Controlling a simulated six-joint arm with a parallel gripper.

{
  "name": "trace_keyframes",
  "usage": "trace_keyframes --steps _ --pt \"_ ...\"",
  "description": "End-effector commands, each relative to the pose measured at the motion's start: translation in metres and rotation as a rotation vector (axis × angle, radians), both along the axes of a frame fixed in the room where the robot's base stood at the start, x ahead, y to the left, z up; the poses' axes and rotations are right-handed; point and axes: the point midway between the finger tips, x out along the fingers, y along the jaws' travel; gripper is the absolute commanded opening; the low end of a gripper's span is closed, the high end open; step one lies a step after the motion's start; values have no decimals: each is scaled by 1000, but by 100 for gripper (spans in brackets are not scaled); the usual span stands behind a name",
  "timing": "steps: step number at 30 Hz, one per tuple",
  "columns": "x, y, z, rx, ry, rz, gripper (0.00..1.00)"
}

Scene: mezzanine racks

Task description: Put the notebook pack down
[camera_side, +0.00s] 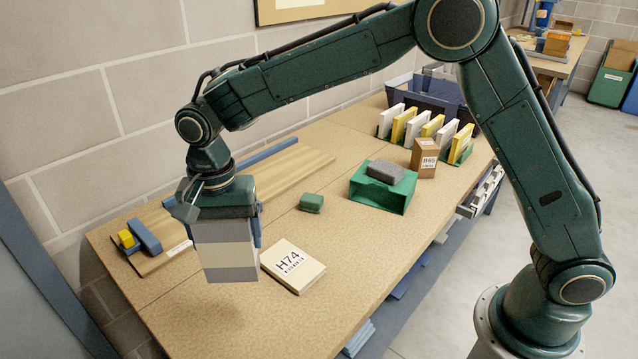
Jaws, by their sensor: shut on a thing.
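My gripper (217,205) points down at the left part of the table and is shut on a block with white and grey bands, which I take as the notebook pack (226,252). The pack hangs upright below the fingers, over the table top (190,310). A dark shadow lies on the table below it, and it appears to be above the surface. The gripper body hides the top of the pack, and the fingertips show only partly at its sides.
A flat cream pack marked H74 (293,266) lies just right of the held pack. A small green block (312,202), a green box (383,192) with a grey block, and a brown H65 carton (424,157) stand further right. A wooden board (285,172) lies along the wall.

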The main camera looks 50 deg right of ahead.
Motion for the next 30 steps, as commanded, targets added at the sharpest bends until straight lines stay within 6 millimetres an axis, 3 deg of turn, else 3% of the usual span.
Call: trace_keyframes --steps 6,12,23,30 --pt "0 0 -41 -1 2 0 45" --pt "0 0 -67 1 -1 0 45" --pt "0 0 -77 1 -2 0 45" --pt "0 0 -100 -1 1 0 45"
